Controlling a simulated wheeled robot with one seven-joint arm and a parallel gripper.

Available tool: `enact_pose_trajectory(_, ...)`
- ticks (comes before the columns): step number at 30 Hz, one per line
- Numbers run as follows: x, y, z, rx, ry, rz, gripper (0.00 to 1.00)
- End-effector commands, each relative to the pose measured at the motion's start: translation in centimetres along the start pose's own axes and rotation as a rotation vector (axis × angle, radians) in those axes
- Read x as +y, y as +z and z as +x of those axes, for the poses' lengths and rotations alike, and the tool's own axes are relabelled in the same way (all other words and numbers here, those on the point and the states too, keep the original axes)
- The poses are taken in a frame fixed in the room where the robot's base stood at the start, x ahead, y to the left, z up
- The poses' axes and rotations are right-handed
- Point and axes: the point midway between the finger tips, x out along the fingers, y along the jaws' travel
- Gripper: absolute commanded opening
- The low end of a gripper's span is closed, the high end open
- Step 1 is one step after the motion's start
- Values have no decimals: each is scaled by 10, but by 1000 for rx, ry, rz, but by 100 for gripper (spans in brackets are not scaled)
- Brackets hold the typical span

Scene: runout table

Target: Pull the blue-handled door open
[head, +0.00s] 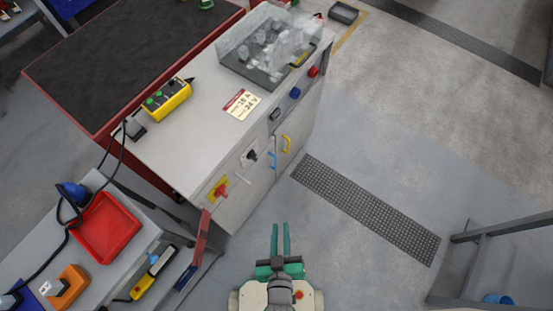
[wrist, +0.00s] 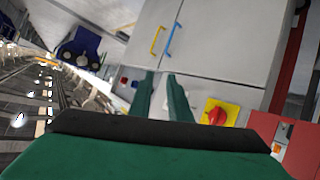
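The grey cabinet (head: 235,205) has two front doors that look shut. The blue handle (head: 272,160) sits on the left door near the seam, with the yellow handle (head: 287,144) beside it on the right door. In the wrist view, the blue handle (wrist: 174,38) is right of the seam and the yellow handle (wrist: 157,40) left of it. My gripper (head: 281,227) is in front of the cabinet, apart from both handles. Its two green fingers are parallel with an empty gap between them, also in the wrist view (wrist: 160,77).
A red rotary switch (head: 221,190) on a yellow plate and a black switch (head: 250,157) sit on the cabinet front. A cart with a red tray (head: 106,228) stands at the left. A floor grating (head: 365,208) and open floor lie right of the cabinet. A grey frame (head: 480,235) stands at far right.

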Motion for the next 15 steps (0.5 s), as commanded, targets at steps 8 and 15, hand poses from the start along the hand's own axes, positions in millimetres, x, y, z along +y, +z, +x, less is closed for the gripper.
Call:
enact_pose_trajectory(8,-2,69,106,-215,-68,-209,17)
enact_pose_trajectory(15,-6,100,187,-369,-208,-388,17)
